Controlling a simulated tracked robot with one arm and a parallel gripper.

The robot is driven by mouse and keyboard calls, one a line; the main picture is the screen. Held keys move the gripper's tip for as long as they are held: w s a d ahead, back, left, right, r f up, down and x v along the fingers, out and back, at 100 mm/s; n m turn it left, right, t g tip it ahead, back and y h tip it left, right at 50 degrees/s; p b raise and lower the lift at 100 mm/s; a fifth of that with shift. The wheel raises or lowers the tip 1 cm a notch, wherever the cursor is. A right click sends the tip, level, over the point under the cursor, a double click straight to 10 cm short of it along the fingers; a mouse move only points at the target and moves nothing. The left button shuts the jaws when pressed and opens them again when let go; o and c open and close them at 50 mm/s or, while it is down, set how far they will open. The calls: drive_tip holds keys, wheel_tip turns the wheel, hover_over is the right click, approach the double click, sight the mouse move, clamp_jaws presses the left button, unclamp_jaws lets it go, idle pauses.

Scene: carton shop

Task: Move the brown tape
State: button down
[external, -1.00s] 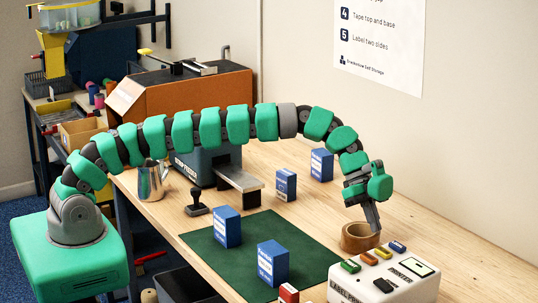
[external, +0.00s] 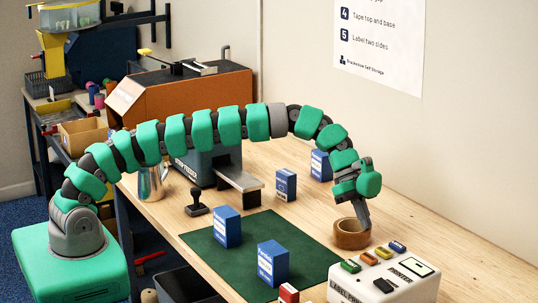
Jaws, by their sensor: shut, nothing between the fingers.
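The brown tape (external: 352,240) is a roll lying flat on the wooden bench, just behind the white label printer and right of the green mat. My gripper (external: 366,224) points down at it from above, with its fingertips at the roll's right side. The fingers look closed together with nothing between them. I cannot tell whether the tips touch the tape or sit inside its ring.
The white label printer (external: 385,280) with coloured buttons stands close in front of the tape. Blue boxes stand on the green mat (external: 250,243) and farther back, one (external: 320,165) behind my arm. Bare bench (external: 430,245) lies to the right, by the wall.

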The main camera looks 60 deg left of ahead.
drive_tip(key=a+b, duration=0.4)
drive_tip(key=a, duration=0.1)
drive_tip(key=a+f+b, duration=0.1)
drive_tip(key=a+b, duration=0.4)
drive_tip(key=a, duration=0.1)
drive_tip(key=a+b, duration=0.5)
drive_tip(key=shift+a+f, duration=0.25)
drive_tip(key=shift+f, duration=0.1)
drive_tip(key=shift+a+r+b, duration=0.1)
drive_tip(key=shift+a+b, duration=0.3)
drive_tip(key=shift+a, duration=0.05)
drive_tip(key=shift+r, duration=0.15)
drive_tip(key=shift+w+r+p, duration=0.25)
drive_tip(key=shift+r+p, duration=0.25)
drive_tip(key=shift+r, duration=0.1)
drive_tip(key=shift+a+r, duration=0.2)
drive_tip(key=shift+r, duration=0.35)
drive_tip(key=p+v, duration=0.4)
drive_tip(key=v, duration=0.8)
drive_tip(key=shift+a+p, duration=0.15)
drive_tip(key=shift+p, duration=0.2)
